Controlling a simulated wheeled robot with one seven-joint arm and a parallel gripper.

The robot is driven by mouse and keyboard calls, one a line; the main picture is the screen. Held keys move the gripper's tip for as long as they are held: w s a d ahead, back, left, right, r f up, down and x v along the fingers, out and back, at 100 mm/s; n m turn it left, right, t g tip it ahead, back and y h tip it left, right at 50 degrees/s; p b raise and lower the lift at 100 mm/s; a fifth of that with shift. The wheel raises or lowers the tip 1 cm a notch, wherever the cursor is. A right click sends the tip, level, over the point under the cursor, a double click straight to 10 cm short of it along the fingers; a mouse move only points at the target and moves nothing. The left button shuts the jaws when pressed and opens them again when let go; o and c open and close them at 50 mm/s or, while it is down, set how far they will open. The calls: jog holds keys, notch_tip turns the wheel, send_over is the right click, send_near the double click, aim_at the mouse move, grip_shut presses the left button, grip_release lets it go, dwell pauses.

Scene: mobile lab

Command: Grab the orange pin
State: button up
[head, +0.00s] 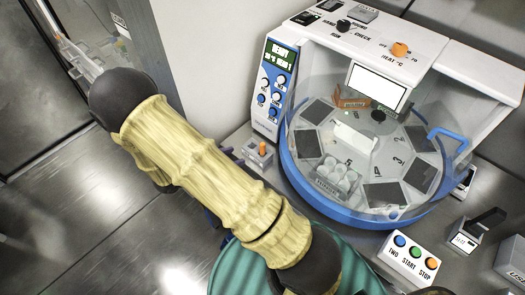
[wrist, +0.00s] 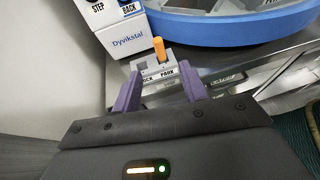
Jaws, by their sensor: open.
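The orange pin (head: 263,147) stands upright in a small grey block (head: 258,158) beside the left foot of the white machine. In the wrist view the orange pin (wrist: 159,49) rises from the grey block (wrist: 148,84), whose front reads "PARK" and a partly hidden word. My gripper (wrist: 161,76) is open and empty, with its two purple fingers apart. The pin shows between and beyond the fingertips, not visibly touched. In the head view my arm hides most of the gripper; only a bit of purple shows left of the block.
The white machine (head: 282,85) with a clear dome and blue rim (head: 335,213) stands close behind and right of the pin. A button box (head: 408,258) and a black-handled switch (head: 477,228) stand further right. A grey wall is at the left.

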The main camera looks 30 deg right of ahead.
aim_at(261, 148)
jog(key=p+x, duration=0.2)
jog(key=x, duration=0.8)
jog(key=shift+d+f, duration=0.1)
jog(key=shift+w+d, duration=0.1)
jog(key=shift+d, duration=0.05)
jog(key=shift+f+p+x, duration=0.15)
jog(key=shift+p+x, duration=0.3)
jog(key=shift+x, duration=0.75)
jog(key=shift+f+p+x, duration=0.15)
jog(key=shift+p+x, duration=0.3)
jog(key=shift+x, duration=0.8)
jog(key=shift+w, duration=0.15)
grip_shut()
